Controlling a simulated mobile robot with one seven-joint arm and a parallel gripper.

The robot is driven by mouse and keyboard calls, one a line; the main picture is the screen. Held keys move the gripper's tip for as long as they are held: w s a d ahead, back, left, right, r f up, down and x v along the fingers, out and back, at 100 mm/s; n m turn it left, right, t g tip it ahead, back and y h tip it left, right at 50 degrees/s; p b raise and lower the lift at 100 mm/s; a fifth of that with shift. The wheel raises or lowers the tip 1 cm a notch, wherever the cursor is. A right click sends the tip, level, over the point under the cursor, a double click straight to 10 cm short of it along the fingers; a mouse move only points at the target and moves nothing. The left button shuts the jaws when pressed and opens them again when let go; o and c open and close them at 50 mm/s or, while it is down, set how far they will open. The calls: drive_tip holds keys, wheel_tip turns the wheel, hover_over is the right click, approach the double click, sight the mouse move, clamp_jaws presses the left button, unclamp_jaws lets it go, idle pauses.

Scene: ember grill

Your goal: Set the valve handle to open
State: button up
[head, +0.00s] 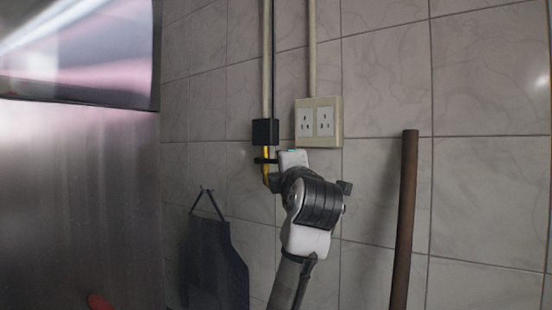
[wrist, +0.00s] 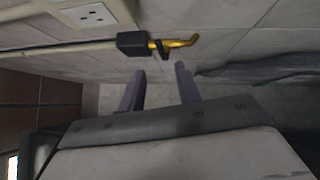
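A short black valve handle (head: 262,161) sits on a yellow pipe (head: 265,178) below a black box (head: 265,132) on the tiled wall. It appears to lie across the pipe. In the wrist view the handle (wrist: 163,50) shows beside the box (wrist: 132,41) and the bent yellow pipe (wrist: 182,43). My gripper (wrist: 160,69) is open, its two fingers apart with nothing between them. The handle is just beyond the fingertips, roughly in line with the gap. In the head view my wrist and arm hide the fingers.
A double power socket (head: 318,122) is on the wall just right of the box. An apron (head: 217,262) hangs at lower left. A brown pole (head: 405,220) stands at right. A large metal panel (head: 80,200) fills the left side.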

sight(270, 161)
drive_tip(key=p+x, duration=0.4)
drive_tip(key=x, duration=0.7)
clamp_jaws()
drive_tip(key=shift+f, duration=0.1)
